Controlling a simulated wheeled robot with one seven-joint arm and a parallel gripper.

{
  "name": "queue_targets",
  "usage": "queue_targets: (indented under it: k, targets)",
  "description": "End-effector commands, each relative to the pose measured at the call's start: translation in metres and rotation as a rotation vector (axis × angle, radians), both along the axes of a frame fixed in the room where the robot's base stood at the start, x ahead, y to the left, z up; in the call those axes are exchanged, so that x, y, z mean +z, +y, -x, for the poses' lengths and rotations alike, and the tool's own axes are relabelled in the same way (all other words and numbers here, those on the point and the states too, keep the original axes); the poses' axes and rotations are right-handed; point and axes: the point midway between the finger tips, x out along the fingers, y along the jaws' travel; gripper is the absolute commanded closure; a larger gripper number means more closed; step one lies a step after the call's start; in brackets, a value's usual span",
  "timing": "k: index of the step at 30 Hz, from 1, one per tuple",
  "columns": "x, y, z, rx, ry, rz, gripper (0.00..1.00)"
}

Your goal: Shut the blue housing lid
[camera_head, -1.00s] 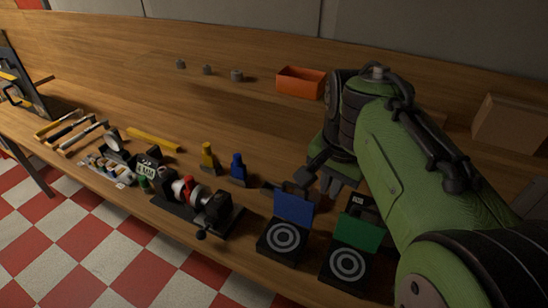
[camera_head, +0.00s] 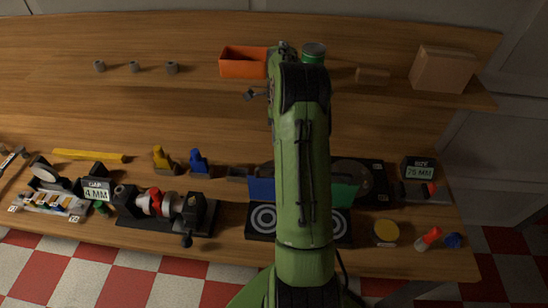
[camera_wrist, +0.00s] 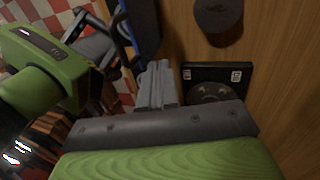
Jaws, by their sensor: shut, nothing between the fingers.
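The blue lid (camera_head: 262,190) stands raised at the back of its black housing (camera_head: 251,236), which has a ringed target inside, in the head view. My arm covers the right part of the lid and housing. A blue panel at the top of the wrist view (camera_wrist: 146,28) looks like this lid. My gripper (camera_wrist: 157,80) is shut and empty, its grey fingers together just below the blue panel in that picture; I cannot tell whether they touch it. The gripper is hidden behind my arm in the head view.
A green lid (camera_head: 344,195) stands raised right of my arm, partly covered. A rotor rig (camera_head: 165,206) and blue (camera_head: 199,163) and yellow (camera_head: 162,160) pieces lie left. A yellow disc (camera_head: 384,233) lies right. An orange bin (camera_head: 243,63) stands at the back.

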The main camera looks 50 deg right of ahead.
Motion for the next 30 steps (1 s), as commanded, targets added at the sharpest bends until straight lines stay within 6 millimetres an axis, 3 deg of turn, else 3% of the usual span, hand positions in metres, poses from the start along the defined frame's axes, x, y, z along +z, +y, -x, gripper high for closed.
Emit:
queue_targets:
  k: [4,13,30]
  targets:
    - [-0.027,0.01,0.008,0.001,0.001,-0.002,1.0]
    - [-0.03,0.037,0.029,0.0,-0.001,0.002,1.0]
    - [-0.03,0.034,0.026,0.002,-0.025,0.032,1.0]
